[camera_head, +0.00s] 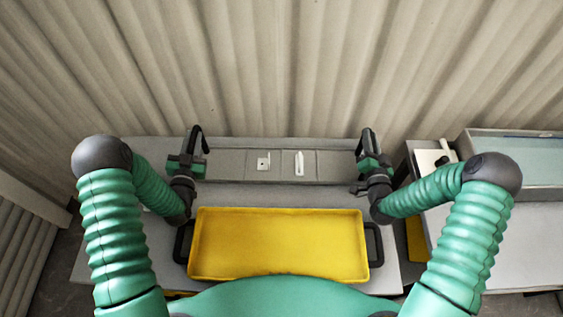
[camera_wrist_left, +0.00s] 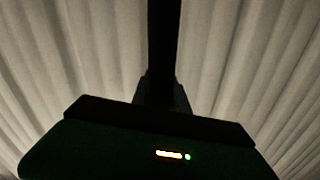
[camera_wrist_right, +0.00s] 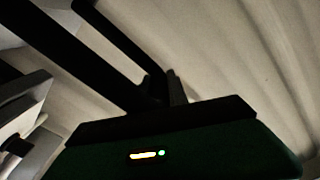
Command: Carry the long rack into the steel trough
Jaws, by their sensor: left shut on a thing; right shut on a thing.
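The long rack (camera_head: 232,165) is a grey, narrow box with dividers and two small white pieces in it. It spans the gap between my grippers at the back of the table. My left gripper (camera_head: 195,150) is shut on the black handle at its left end, and my right gripper (camera_head: 369,150) is shut on the black handle at its right end. Dark bars cross the left wrist and right wrist views. A grey-walled basin (camera_head: 520,133) with a pale blue-green inside, apparently the steel trough, stands at the far right. I cannot tell the rack's exact height.
A yellow tray (camera_head: 280,272) with black side handles lies on the grey table (camera_head: 110,240) in front of the rack. A white item (camera_head: 430,160) with a dark knob is left of the basin. A pale corrugated wall (camera_head: 280,70) rises behind. A gap separates the table and right bench.

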